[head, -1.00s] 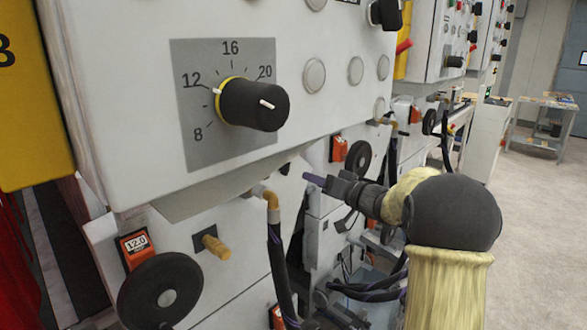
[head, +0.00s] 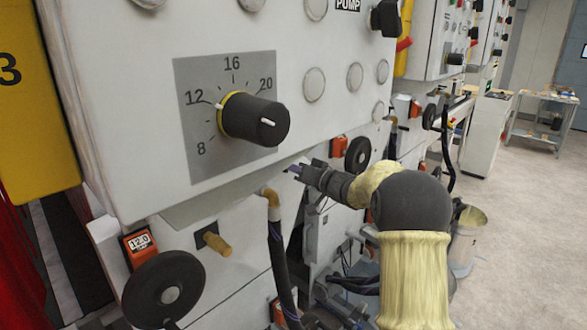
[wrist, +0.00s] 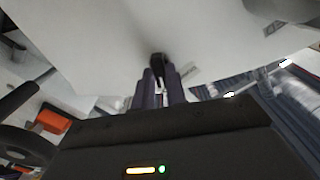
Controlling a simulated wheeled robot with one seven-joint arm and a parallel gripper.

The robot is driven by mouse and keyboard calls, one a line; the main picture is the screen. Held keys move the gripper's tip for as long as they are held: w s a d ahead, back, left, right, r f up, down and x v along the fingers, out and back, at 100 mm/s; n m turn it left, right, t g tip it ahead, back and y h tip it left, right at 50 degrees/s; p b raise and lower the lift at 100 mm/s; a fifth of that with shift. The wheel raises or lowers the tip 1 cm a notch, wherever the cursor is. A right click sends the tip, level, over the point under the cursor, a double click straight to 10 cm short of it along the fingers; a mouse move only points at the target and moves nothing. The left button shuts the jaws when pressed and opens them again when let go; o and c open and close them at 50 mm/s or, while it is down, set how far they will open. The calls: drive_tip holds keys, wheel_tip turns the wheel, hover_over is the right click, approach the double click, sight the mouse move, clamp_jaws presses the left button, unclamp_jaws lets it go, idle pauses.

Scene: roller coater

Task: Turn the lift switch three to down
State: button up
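My gripper (head: 292,170) is at the lower edge of the white control panel, right of and below the large black dial, in the head view. In the wrist view its two purple fingers (wrist: 160,88) stand a narrow gap apart. A small black switch-like piece (wrist: 157,60) shows against the white surface just beyond the fingertips; I cannot tell whether they touch it. No label naming lift switch three is readable, and its setting cannot be told.
The dial (head: 255,118) has a scale from 8 to 20. A black handwheel (head: 165,290), a brass-coloured peg (head: 217,244) and a hose (head: 280,270) are below the panel. A bucket (head: 466,240) stands right of my arm.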

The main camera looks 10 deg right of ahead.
clamp_jaws()
drive_tip(key=shift+n, duration=0.5)
drive_tip(key=n+b, duration=0.6)
drive_tip(key=n, duration=0.5)
drive_tip(key=shift+f, duration=0.1)
drive_tip(key=o, duration=0.7)
unclamp_jaws()
drive_tip(key=shift+s, duration=0.1)
